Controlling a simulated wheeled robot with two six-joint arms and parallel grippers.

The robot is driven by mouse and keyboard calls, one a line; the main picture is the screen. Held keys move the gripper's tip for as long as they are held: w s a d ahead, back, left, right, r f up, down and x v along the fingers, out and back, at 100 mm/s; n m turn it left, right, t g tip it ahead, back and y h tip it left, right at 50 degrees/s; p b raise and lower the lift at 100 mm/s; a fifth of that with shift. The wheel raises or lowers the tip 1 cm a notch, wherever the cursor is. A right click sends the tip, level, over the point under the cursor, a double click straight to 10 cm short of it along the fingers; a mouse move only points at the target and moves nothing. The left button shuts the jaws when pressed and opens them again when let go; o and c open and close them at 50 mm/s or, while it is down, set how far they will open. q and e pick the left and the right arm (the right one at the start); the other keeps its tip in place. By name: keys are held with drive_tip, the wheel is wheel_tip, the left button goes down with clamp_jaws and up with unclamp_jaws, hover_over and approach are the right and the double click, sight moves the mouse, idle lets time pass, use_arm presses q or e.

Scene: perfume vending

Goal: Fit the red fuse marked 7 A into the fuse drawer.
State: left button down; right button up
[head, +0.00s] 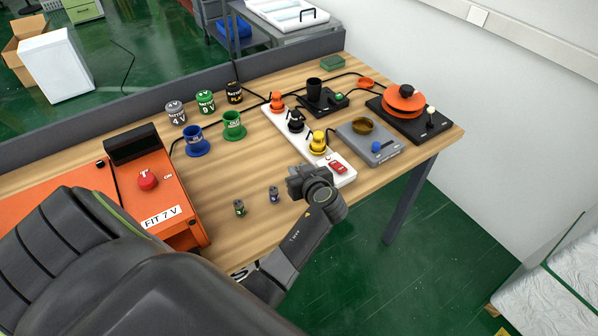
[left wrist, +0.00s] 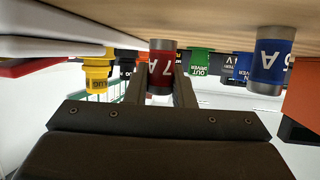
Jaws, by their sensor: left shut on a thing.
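My left gripper (head: 308,180) is over the front part of the wooden table, beside the white power strip. In the left wrist view, the gripper (left wrist: 160,85) is shut on the red fuse (left wrist: 160,66), which is marked 7 A and has grey end caps. The fuse stands between the two fingers close to the tabletop; the gripper hides it in the head view. A blue fuse (head: 274,194) and a green fuse (head: 239,208) stand left of the gripper. The blue one also shows in the wrist view (left wrist: 267,62). I cannot make out a fuse drawer. My right gripper is not in view.
An orange machine (head: 185,190) with a red knob and a "FIT 7 V" label stands at the left. The power strip (head: 345,177) holds orange, black and yellow plugs. Cups and batteries stand farther back. Bare tabletop (head: 225,170) lies between machine and strip.

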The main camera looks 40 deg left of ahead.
use_arm(q)
drive_tip(key=shift+f, duration=0.6)
drive_tip(key=shift+f+b, duration=0.2)
drive_tip(key=shift+b, duration=0.1)
drive_tip(key=c, duration=1.2)
unclamp_jaws()
drive_tip(key=shift+c, duration=0.2)
drive_tip(key=shift+r, duration=0.1)
